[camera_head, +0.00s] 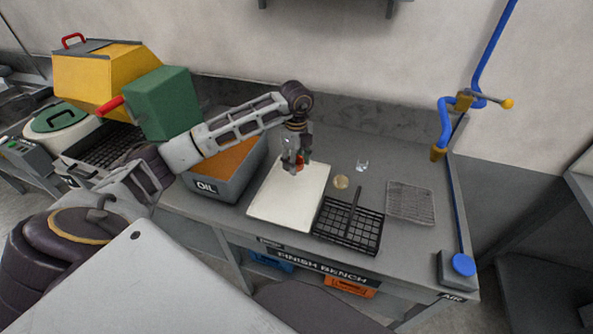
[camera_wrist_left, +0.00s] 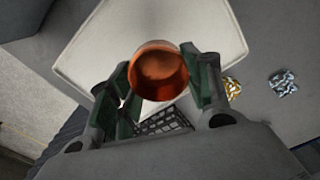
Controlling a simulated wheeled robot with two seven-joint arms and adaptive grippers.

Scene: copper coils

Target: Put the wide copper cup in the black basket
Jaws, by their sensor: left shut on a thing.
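The wide copper cup (camera_wrist_left: 158,70) is between the fingers of my left gripper (camera_wrist_left: 160,88) in the left wrist view. The gripper is shut on it. In the head view my left gripper (camera_head: 296,165) is over the far part of the white board, and only a small piece of the orange-brown cup (camera_head: 299,167) shows. I cannot tell whether the cup touches the board. The black basket (camera_head: 348,226) sits at the bench's front edge, right of the board, with a raised divider or handle across it. Part of the basket (camera_wrist_left: 165,122) also shows between the fingers in the wrist view. My right gripper is not in view.
The white board (camera_head: 275,206) lies on the grey bench. A brass piece (camera_head: 341,182) and a small clear or silvery piece (camera_head: 362,165) lie right of the gripper. A wire rack (camera_head: 411,203) lies farther right.

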